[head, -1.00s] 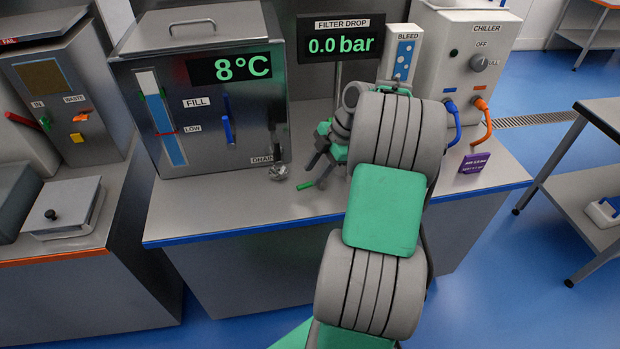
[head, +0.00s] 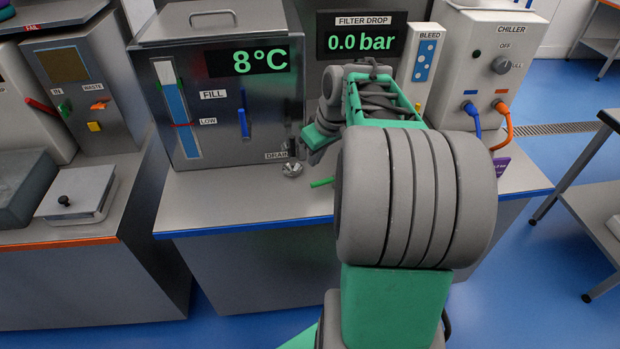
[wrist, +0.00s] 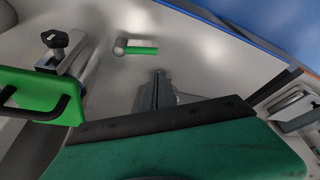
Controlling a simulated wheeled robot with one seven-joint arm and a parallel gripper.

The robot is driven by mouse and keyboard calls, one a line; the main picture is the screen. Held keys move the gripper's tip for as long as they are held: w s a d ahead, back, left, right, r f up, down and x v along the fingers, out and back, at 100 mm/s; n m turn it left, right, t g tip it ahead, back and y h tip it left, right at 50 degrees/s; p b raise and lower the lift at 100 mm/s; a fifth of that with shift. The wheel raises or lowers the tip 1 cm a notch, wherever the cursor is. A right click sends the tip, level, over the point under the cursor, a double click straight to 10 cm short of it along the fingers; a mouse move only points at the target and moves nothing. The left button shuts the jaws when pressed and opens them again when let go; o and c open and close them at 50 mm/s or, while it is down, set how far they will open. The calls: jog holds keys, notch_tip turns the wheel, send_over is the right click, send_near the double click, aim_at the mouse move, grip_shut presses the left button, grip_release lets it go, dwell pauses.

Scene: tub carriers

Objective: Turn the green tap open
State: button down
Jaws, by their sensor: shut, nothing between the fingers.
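The green tap's lever (head: 322,182) shows low over the counter, just left of my arm, its right end close to the arm's edge. In the wrist view the green lever (wrist: 141,50) lies roughly level, with a pale round stub at its left end. My gripper (wrist: 158,76) is shut and empty, its fingers pointing at the counter below and right of the lever, apart from it in the picture. In the head view my forearm and wrist hide most of the gripper.
The steel tank (head: 195,142) stands behind on the left, with a metal drain fitting (head: 291,169) at its lower right. The chiller (head: 480,70) with blue and orange hoses is at right. In the wrist view a green part with black loops (wrist: 35,95) is close at left.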

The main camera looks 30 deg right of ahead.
jog(key=shift+m, duration=0.6)
jog(key=x, duration=0.9)
jog(key=shift+f, duration=0.4)
jog(key=shift+a, duration=0.1)
